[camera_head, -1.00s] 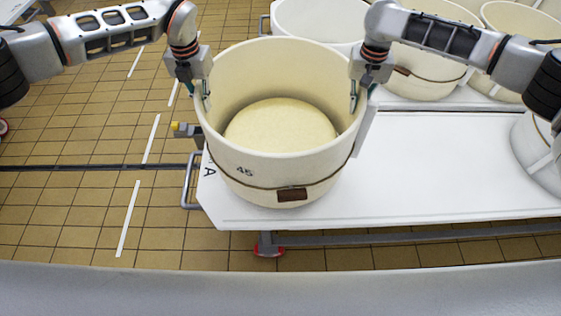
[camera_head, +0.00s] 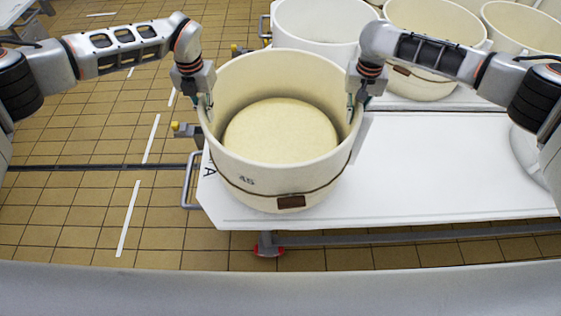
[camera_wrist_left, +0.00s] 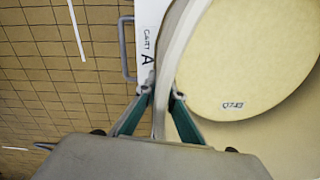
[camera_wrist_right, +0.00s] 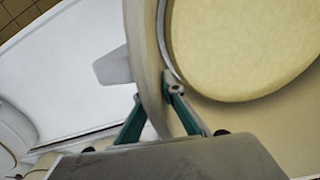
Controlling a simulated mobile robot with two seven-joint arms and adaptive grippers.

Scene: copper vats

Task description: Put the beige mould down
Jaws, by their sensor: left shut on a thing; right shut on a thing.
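The beige mould (camera_head: 290,175) is a round open tub marked 45, with a brown band and tag low on its side. It is upright over the left part of the white cart top (camera_head: 440,160). A pale yellow cheese (camera_head: 280,132) lies inside; the left wrist view shows a printed mark on the cheese (camera_wrist_left: 270,60). My left gripper (camera_head: 208,104) is shut on the mould's left rim, and my right gripper (camera_head: 353,100) on its right rim. I cannot tell whether the mould's base touches the cart; its underside is hidden.
The cart's left edge carries a letter A and a grey handle (camera_head: 190,180). More beige moulds (camera_head: 435,40) stand behind, at the back right. The cart top right of the mould is clear up to a pale object (camera_head: 530,150) at the far right.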

